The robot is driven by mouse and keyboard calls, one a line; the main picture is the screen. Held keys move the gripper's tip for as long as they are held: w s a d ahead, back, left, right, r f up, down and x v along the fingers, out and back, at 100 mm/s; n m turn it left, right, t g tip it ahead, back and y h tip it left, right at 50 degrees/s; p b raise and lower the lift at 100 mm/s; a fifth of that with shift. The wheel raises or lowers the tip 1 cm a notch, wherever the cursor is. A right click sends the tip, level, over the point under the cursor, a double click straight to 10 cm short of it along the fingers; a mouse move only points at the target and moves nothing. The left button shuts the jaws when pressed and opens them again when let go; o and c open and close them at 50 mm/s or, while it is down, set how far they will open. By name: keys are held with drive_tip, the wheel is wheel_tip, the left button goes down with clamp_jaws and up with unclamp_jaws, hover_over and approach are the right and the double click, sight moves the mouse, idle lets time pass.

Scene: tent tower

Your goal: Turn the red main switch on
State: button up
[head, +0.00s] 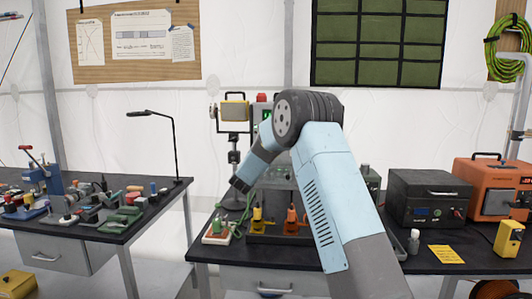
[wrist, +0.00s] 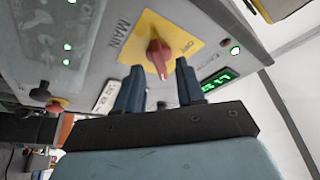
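The red main switch (wrist: 158,55) is a rotary knob on a yellow plate (wrist: 182,35) in the wrist view. The plate sits on a grey panel beside the printed word MAIN. The word OFF shows on the plate to the right of the knob; the knob's exact setting is hard to read. My gripper (wrist: 159,88) is open, its two dark blue fingers apart below and on either side of the knob. In the head view my arm hides the switch, and I cannot make out the gripper's fingers.
A lit green display (wrist: 218,79) is right of the switch, near my right finger. Another red knob (wrist: 57,104) and a black knob (wrist: 40,93) are at left. In the head view, a dark box (head: 425,198) and orange unit (head: 490,185) stand on the right bench.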

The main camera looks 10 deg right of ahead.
drive_tip(key=v, duration=1.1)
drive_tip(key=shift+s+a, duration=0.15)
drive_tip(key=shift+s, duration=0.2)
drive_tip(key=shift+f, duration=0.1)
drive_tip(key=s+r+n+y, duration=0.4)
drive_tip(key=r+n+y, duration=0.2)
drive_tip(key=r+y, duration=0.25)
drive_tip(key=s+r+n+g+y, duration=0.2)
drive_tip(key=s+r+n+y, duration=0.25)
drive_tip(key=s, duration=0.55)
drive_tip(key=s+d+f+n+g, duration=0.2)
drive_tip(key=s+f+g, duration=0.1)
drive_tip(key=s, duration=1)
drive_tip(key=s+d+f+n+g, duration=0.2)
drive_tip(key=s+d+f+g, duration=0.1)
drive_tip(key=s, duration=0.9)
drive_tip(key=s+d+f+n+g, duration=0.2)
drive_tip(key=s+f+g, duration=0.1)
drive_tip(key=s, duration=1)
drive_tip(key=shift+s+d+f+g+h, duration=0.25)
drive_tip(key=shift+s+d+g+h, duration=0.1)
drive_tip(key=shift+s+g+h, duration=0.05)
